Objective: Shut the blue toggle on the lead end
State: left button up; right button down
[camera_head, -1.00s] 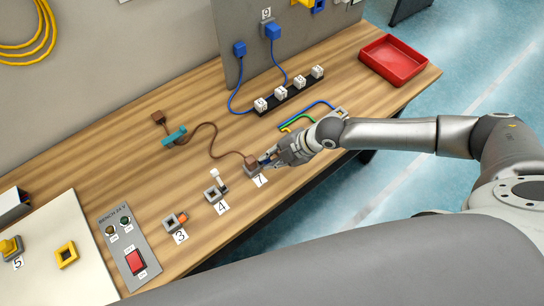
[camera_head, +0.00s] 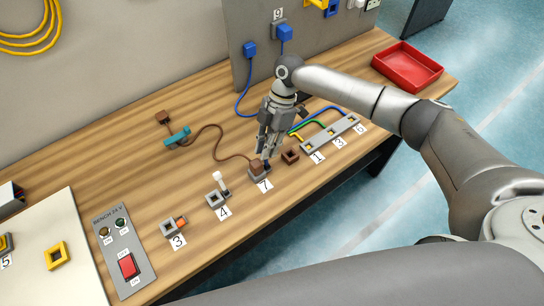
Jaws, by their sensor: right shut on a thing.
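The lead is a brown cable (camera_head: 212,127) that ends in a brown plug (camera_head: 256,168). The plug sits at the grey socket marked 7 near the table's front edge. My right gripper (camera_head: 265,157) points down from above with its fingertips close together at the plug's right side. My left gripper is not in view.
A loose brown block (camera_head: 290,155) lies just right of the plug. A grey strip (camera_head: 330,134) with coloured wires is further right. Sockets marked 4 (camera_head: 216,199) and 3 (camera_head: 170,227) stand to the left. A red tray (camera_head: 407,66) is at the back right.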

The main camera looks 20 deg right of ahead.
jog(key=shift+w+a+f+m+g+h+b, duration=0.25)
jog(key=shift+w+g+b, duration=0.4)
jog(key=shift+b, duration=0.85)
jog(key=shift+w+a+f+m+g+h+b, duration=0.15)
jog(key=shift+w+f+g+h+b, duration=0.2)
jog(key=shift+g+b, duration=0.8)
jog(key=shift+w+a+f+g+b, duration=0.1)
jog(key=shift+w+g+b, duration=0.3)
jog(key=shift+b, duration=1.55)
jog(key=c, duration=1.4)
grip_release()
jog(key=shift+c, duration=0.2)
jog(key=shift+w+r, duration=0.15)
jog(key=shift+r, duration=0.55)
notch_tip(320, 180, up, 9)
jog(key=shift+f, duration=0.15)
